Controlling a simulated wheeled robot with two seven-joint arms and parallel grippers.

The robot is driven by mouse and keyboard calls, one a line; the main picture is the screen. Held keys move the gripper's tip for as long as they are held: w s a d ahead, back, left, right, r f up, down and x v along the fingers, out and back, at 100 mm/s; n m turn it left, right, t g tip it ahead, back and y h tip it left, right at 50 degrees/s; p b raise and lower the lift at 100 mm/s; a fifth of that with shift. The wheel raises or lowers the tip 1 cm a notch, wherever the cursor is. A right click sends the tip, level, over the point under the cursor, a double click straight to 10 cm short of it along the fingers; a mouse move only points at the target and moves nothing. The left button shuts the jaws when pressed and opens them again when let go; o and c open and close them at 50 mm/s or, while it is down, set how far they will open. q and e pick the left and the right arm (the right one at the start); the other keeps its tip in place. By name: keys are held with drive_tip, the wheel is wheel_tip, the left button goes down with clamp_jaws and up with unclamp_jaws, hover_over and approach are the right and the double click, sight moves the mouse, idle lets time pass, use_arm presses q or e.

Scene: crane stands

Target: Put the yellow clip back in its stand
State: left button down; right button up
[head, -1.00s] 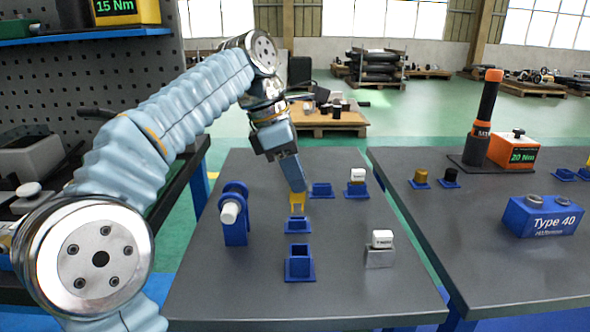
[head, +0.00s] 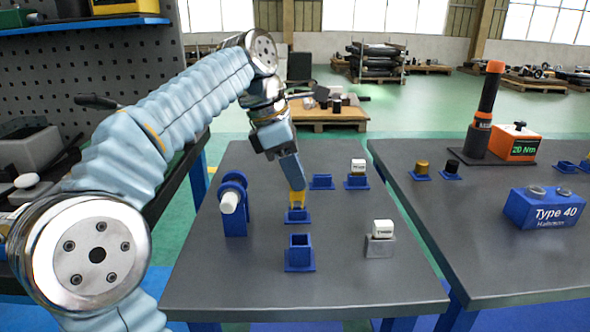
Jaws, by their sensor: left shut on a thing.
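My left gripper (head: 297,190) reaches down over the table and is shut on the yellow clip (head: 297,199). The clip's lower end is at a small blue stand (head: 297,216) in the middle of the table. It looks to be in or just at the top of the stand; I cannot tell how deep it sits. My right gripper is not in view.
On the same table (head: 340,285) are an empty blue square stand (head: 300,254) in front, a blue stand with a white roller (head: 233,205) at left, another blue stand (head: 321,182) behind, and white-topped blocks (head: 382,230) at right. A second table (head: 480,200) stands to the right.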

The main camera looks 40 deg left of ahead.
use_arm(q)
drive_tip(key=shift+f+b, duration=0.35)
drive_tip(key=shift+f, duration=0.4)
drive_tip(key=c, duration=1)
unclamp_jaws()
drive_tip(key=shift+c, duration=0.2)
drive_tip(key=p+v, duration=0.5)
